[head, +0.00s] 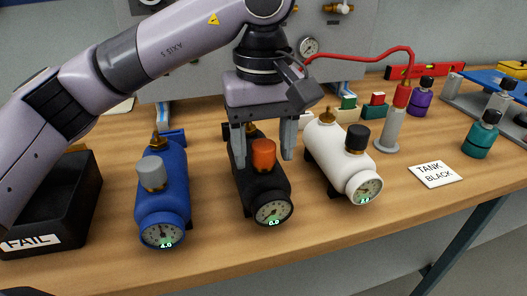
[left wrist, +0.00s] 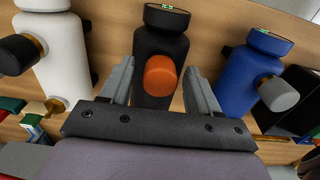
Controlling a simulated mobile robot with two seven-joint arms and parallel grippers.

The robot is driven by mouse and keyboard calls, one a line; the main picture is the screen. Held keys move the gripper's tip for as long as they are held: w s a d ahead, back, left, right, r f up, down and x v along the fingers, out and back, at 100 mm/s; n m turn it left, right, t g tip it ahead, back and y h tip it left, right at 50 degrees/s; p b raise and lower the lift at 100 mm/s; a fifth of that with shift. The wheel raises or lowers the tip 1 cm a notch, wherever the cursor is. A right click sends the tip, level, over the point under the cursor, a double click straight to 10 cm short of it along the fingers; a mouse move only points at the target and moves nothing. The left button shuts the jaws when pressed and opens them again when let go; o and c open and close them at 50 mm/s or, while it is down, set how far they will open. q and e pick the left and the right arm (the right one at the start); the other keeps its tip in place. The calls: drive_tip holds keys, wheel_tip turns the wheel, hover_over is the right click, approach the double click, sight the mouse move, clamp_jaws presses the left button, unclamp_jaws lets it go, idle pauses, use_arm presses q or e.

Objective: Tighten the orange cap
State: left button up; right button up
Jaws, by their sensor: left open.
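The orange cap (head: 264,154) sits on top of the black tank (head: 262,190), near its gauge end. The tank's gauge (head: 273,208) reads 0.0 in the head view. My left gripper (head: 266,155) is open, with its fingers pointing down on either side of the black tank's cap. In the left wrist view the orange cap (left wrist: 161,76) lies between the two spread fingers, with a gap on each side. The black tank (left wrist: 160,50) is partly hidden behind the gripper. My right gripper is not in view.
A blue tank (head: 162,200) with a grey cap stands left, and a white tank (head: 335,155) with a black cap stands right. A black FAIL bin (head: 75,190) is at far left. A red hose ends at a grey stand (head: 393,130).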

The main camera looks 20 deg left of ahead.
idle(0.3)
use_arm(q)
drive_tip(key=n, duration=0.4)
idle(0.3)
drive_tip(key=n, duration=0.4)
